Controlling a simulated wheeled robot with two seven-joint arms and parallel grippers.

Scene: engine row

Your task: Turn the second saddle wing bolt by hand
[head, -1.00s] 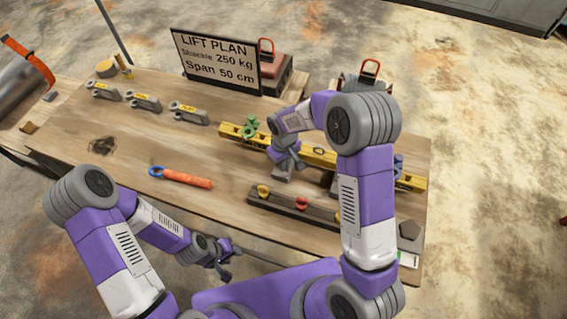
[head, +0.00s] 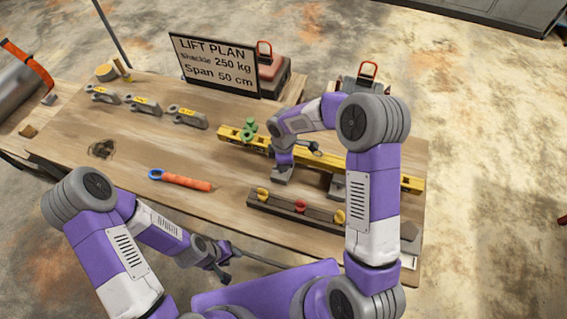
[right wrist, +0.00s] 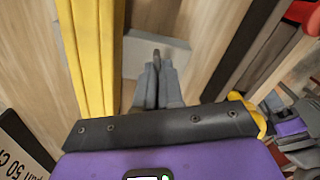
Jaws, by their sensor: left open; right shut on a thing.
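The yellow beam (head: 236,137) lies across grey saddle blocks on the table. My right gripper (right wrist: 157,62) points down beside it, over a grey saddle block (right wrist: 133,42). Its fingers are shut on a thin dark piece, seemingly the wing bolt (right wrist: 156,54); the fingers hide most of it. In the head view that saddle block (head: 283,175) sits under my right wrist, and the bolt cannot be made out. Another grey saddle block (head: 337,187) stands to the right, partly behind my arm. My left gripper (head: 226,270) is open and empty, off the table's near edge.
A green fitting (head: 249,130) stands on the beam's left part. A dark rack (head: 282,207) with yellow and red pieces lies in front. An orange-handled tool (head: 187,182), several grey shackles (head: 143,105) and the lift plan sign (head: 216,66) stand clear.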

